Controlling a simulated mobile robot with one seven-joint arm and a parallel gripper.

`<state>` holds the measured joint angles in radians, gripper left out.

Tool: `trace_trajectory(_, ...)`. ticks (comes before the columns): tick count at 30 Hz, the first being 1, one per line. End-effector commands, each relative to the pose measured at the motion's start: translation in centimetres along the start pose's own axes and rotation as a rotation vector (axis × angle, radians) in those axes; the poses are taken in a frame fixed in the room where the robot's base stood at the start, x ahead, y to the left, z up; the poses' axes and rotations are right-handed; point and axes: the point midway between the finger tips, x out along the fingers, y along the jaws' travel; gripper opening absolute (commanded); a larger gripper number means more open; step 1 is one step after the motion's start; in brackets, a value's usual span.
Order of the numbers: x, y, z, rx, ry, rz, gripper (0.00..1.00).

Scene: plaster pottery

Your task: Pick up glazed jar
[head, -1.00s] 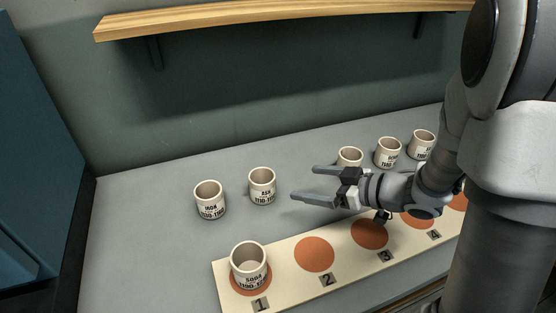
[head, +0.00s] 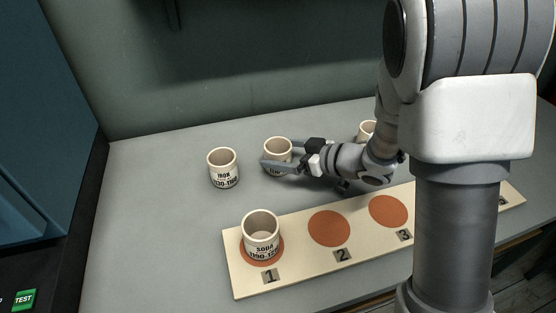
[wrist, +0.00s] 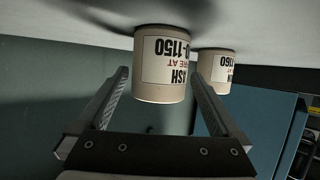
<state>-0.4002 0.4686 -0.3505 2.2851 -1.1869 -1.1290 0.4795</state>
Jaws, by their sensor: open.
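Several similar cream jars with black lettering are in view; I cannot tell which is the glazed jar. The ash jar (head: 277,146) stands upright on the grey counter, at my gripper (head: 281,158). My gripper is open, with one finger in front of this jar and the other at its far right side. In the wrist view, which is upside down, the ash jar (wrist: 162,64) shows its label between the two fingertips (wrist: 160,80). I cannot tell whether either finger touches it.
The iron jar (head: 223,168) stands left of the ash jar. The soda jar (head: 261,236) stands on spot 1 of the cream board (head: 300,269). Spots 2 (head: 329,228) and 3 (head: 388,211) are bare. Another jar (head: 367,130) is partly hidden by my arm.

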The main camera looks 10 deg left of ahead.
Motion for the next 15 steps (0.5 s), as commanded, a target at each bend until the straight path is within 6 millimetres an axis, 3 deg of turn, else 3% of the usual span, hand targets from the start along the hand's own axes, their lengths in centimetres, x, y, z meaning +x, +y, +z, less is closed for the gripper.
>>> trace_trajectory(9, 4.2, 0.0, 0.4, -0.002, 0.000, -0.002, 1.00)
trace_trajectory(15, 4.8, 0.1, 0.2, -0.001, 0.000, 0.000, 1.00)
